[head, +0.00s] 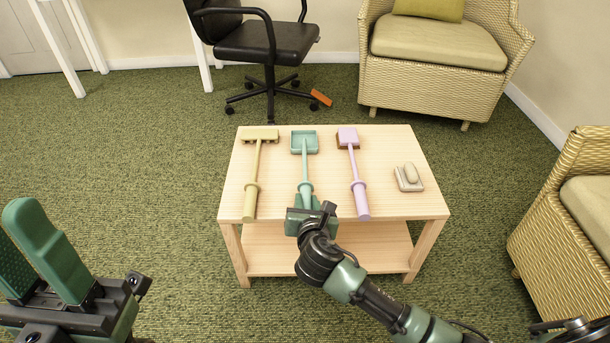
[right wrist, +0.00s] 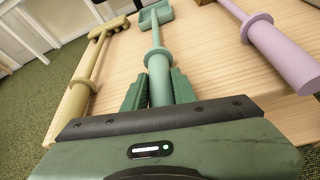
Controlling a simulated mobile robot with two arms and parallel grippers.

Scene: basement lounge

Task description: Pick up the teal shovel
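The teal shovel (head: 306,170) lies on the light wooden table, its square scoop toward the far edge and its handle toward me. In the right wrist view the teal shovel (right wrist: 157,33) runs straight in between the fingers. My right gripper (head: 308,202) is at the near end of the handle, below the ring. In the right wrist view the fingers of my right gripper (right wrist: 160,88) press close on both sides of the handle, with no gap visible. The handle's end is hidden by the gripper. My left gripper (head: 32,250) is open and empty, off the table at lower left.
On the wooden table (head: 405,205), a yellow-green rake-like tool (head: 254,180) lies left of the shovel and a lavender tool (head: 356,175) lies right. A small beige block-like object (head: 409,177) sits farther right. An office chair (head: 265,45) and wicker armchairs (head: 440,50) stand beyond and to the right.

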